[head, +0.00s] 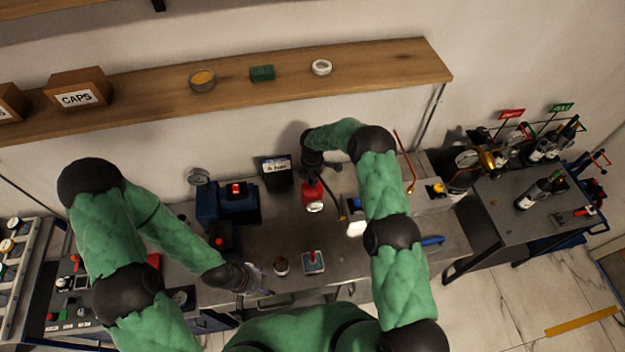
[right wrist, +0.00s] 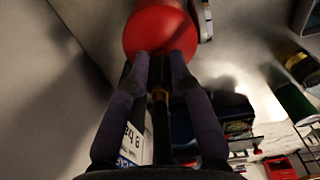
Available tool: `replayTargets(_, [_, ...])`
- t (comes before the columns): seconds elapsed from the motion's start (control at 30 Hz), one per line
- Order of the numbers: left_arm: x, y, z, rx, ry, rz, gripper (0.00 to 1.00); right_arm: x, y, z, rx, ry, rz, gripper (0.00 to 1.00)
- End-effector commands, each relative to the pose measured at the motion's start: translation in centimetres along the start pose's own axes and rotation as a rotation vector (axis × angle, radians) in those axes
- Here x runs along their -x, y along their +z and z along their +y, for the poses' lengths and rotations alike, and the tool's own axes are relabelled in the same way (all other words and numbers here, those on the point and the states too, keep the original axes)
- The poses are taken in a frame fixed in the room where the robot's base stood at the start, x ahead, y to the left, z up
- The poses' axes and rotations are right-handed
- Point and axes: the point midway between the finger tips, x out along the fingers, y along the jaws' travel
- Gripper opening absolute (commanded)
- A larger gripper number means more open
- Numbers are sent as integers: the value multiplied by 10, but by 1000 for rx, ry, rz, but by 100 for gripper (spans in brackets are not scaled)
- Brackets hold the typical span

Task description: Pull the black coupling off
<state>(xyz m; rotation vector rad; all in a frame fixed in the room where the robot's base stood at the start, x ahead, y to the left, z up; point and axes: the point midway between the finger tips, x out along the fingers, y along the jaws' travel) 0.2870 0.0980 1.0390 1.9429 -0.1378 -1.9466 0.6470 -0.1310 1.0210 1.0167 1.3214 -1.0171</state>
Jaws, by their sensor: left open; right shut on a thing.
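My right gripper (head: 312,170) is at the back of the bench, just behind a red rounded body (head: 312,192) with a pale round face. In the right wrist view my right gripper (right wrist: 160,58) is shut on the black coupling (right wrist: 161,72), a dark narrow piece between its fingertips. Whether the coupling is still seated cannot be told. In the head view the coupling is hidden. My left gripper (head: 258,280) is open and empty near the bench's front edge.
A blue device with a red button (head: 236,190) and a dark labelled box (head: 276,168) stand left of the red body. A dark hose runs beside the red body. The shelf (head: 370,70) overhangs behind.

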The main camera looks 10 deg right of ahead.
Motion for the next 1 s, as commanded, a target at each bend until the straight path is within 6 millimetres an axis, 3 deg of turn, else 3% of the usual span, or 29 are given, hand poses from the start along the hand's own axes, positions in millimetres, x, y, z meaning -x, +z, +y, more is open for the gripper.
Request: replayTargets(1.0, [8, 0, 3, 0, 0, 0, 62, 37, 0, 1, 0, 1, 0, 0])
